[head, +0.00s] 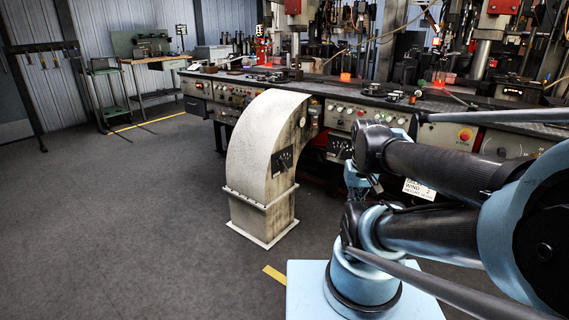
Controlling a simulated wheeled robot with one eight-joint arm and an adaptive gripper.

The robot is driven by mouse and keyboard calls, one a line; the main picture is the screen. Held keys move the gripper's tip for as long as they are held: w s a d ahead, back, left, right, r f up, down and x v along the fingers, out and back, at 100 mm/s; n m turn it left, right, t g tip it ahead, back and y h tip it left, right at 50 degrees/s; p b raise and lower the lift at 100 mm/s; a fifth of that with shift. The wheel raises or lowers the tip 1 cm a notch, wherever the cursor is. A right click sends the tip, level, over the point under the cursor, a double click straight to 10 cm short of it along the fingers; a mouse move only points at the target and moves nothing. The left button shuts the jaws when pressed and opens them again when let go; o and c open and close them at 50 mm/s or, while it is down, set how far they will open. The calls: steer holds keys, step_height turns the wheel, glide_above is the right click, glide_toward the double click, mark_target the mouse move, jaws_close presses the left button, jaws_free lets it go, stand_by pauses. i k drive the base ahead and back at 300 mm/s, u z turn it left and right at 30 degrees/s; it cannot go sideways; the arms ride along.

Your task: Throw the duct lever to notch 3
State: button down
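A pale curved duct (257,150) stands on the floor at the centre of the head view, joined to the machine bench behind it. A small black plate (285,158) with pale markings and what looks like a small lever is on its right side. The lever's notch is too small to read. My blue and black arm fills the right side, folded in front of the bench. I cannot make out my gripper or its fingers. A white sign (419,189) with black text is partly behind my arm; one line seems to read "WIND 2".
A long machine bench (440,101) with knobs, buttons and tools runs across the back. Another black plate (338,147) is on its front, right of the duct. A workbench (158,62) stands at the back left. The grey floor (110,235) at left is clear.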

mark_target(281, 159)
steer(key=i, duration=0.9)
steer(key=u, duration=0.05)
